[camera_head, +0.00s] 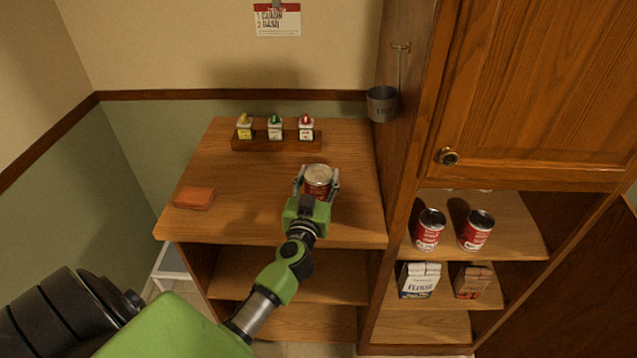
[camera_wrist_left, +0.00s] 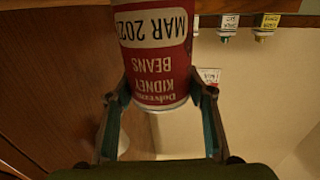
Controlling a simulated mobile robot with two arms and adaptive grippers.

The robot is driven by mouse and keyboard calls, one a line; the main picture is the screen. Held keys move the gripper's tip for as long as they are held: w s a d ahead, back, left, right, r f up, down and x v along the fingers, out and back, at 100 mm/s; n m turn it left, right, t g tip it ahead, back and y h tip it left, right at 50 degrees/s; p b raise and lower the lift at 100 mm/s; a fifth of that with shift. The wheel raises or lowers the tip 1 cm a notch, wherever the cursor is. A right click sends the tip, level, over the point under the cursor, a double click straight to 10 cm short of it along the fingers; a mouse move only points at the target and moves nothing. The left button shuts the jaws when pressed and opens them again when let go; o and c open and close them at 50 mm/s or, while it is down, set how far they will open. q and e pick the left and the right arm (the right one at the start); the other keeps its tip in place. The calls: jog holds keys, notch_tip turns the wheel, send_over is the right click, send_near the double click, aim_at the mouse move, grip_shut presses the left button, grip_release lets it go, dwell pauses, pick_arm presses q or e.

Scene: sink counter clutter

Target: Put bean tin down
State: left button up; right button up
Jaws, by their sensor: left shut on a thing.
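The bean tin (camera_head: 318,178) is a red and white can over the wooden counter (camera_head: 240,215), towards its right side. In the left wrist view the tin (camera_wrist_left: 155,60) shows upside down, with "KIDNEY BEANS" and "MAR 202" on its label. My left gripper (camera_head: 317,184) is shut on the tin, one finger on each side. In the left wrist view the fingers (camera_wrist_left: 160,95) press on the tin's sides. The tin looks upright. I cannot tell whether its base touches the counter. My right gripper is not in view.
A rack (camera_head: 276,143) with several small bottles stands at the counter's back. An orange-brown cloth or sponge (camera_head: 194,198) lies at the left. A cabinet (camera_head: 545,90) stands at the right, with red tins (camera_head: 429,229) and a flour bag (camera_head: 418,280) on its shelves. The counter's middle is clear.

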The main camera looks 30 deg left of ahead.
pick_arm(q)
jog(key=shift+f, duration=0.1)
jog(key=o, duration=1.5)
jog(key=shift+f, duration=0.15)
jog(key=shift+r, duration=0.2)
jog(key=v, duration=1.1)
jog(key=shift+f, duration=0.1)
jog(key=shift+s+d, duration=0.25)
jog(key=shift+s, duration=0.25)
